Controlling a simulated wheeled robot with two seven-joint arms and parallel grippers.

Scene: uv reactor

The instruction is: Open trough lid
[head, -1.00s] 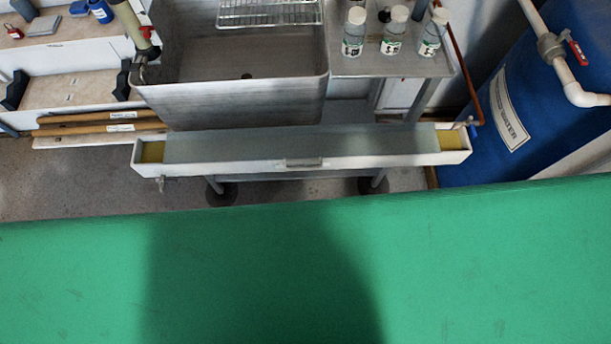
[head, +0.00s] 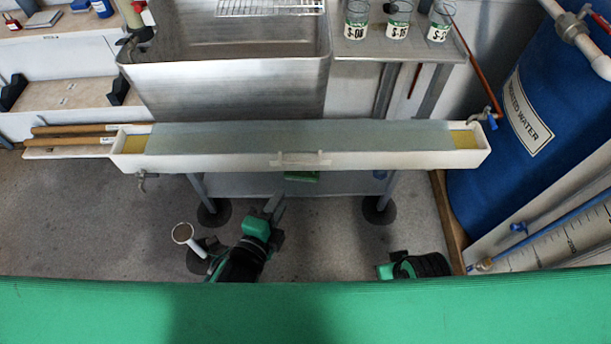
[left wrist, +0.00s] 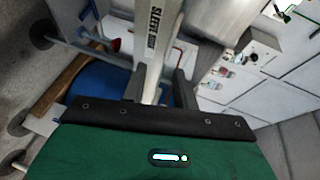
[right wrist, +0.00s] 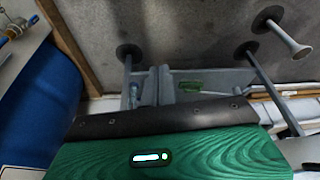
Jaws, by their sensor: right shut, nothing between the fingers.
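The long white trough (head: 220,164) lies across the head view in front of the sink. Its flat grey-blue lid (head: 300,138) covers most of the top, with yellowish strips bare at both ends. A pale handle (head: 300,159) sits at the middle of the front edge. My left gripper (head: 275,205) is below and in front of the handle, clear of it. Its fingers stand apart and empty in the left wrist view (left wrist: 160,88). My right gripper (head: 399,257) is lower and to the right, away from the trough. Its fingers are together in the right wrist view (right wrist: 151,88).
A steel sink (head: 230,95) and a side table (head: 400,45) with labelled bottles stand behind the trough. A blue barrel (head: 490,170) is at the right. A green edge (head: 470,300) crosses the foreground.

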